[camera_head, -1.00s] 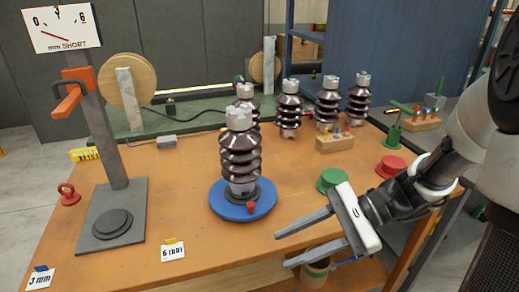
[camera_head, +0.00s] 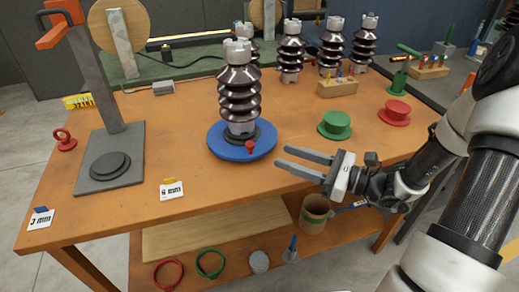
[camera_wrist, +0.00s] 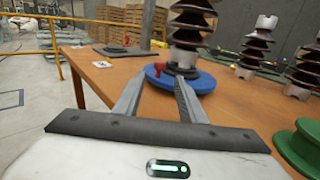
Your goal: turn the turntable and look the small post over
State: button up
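The small post (camera_head: 239,95), a brown ribbed insulator with a grey cap, stands upright on the blue turntable (camera_head: 225,150). A red knob (camera_head: 249,146) sits at the turntable's front edge. My gripper (camera_head: 280,157) is open and empty, just right of and in front of the turntable, its fingers pointing left. In the wrist view, the open fingers (camera_wrist: 162,75) point toward the turntable (camera_wrist: 200,84), with the red knob (camera_wrist: 157,68) showing between their tips. I cannot tell whether a finger touches the rim. The post's top is cut off in the wrist view.
A gauge stand (camera_head: 110,160) is at the left. Several similar insulators (camera_head: 290,52) stand at the back. A green spool (camera_head: 335,125), a red spool (camera_head: 395,112) and a wooden peg block (camera_head: 338,88) are right. Rings lie on the lower shelf (camera_head: 200,235).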

jog(key=b+x, duration=0.1)
jog(key=x, duration=0.8)
grip_shut()
